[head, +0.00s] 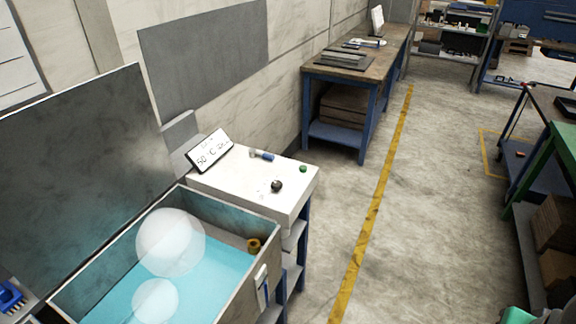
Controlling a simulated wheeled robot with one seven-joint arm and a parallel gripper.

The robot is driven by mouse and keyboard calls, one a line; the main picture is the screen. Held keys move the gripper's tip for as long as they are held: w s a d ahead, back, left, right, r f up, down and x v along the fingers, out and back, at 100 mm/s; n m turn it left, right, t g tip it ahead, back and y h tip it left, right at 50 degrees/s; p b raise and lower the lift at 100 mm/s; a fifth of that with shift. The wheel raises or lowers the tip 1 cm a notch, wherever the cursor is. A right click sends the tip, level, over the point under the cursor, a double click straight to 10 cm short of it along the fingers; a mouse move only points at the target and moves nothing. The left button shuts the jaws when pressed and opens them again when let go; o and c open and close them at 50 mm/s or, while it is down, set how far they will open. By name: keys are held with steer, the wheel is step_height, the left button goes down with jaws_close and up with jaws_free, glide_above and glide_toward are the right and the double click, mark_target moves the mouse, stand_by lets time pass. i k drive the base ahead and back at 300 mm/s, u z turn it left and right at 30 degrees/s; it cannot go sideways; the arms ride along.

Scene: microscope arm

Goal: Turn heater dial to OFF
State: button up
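A small dark round dial (277,186) sits on the white top (240,185) of the unit beside the water bath. Faint marks lie to its left, too small to read, so its setting cannot be told. A tilted white display (210,150) at the back of the unit reads about 50 °C. A small green round piece (303,169) lies to the right of the dial. My gripper does not show in the head view.
An open metal bath (215,205) holds blue water with pale translucent spheres (170,242) over it. A dark raised lid (80,175) stands behind. A blue-handled item (262,155) lies near the wall. A workbench (345,70) stands farther back. Floor right of the unit is clear.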

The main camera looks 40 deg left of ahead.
mark_target(276, 185)
steer(key=u, duration=0.5)
steer(key=i, duration=1.05)
steer(key=u, duration=1.4)
steer(key=i, duration=0.55)
steer(key=u, duration=0.35)
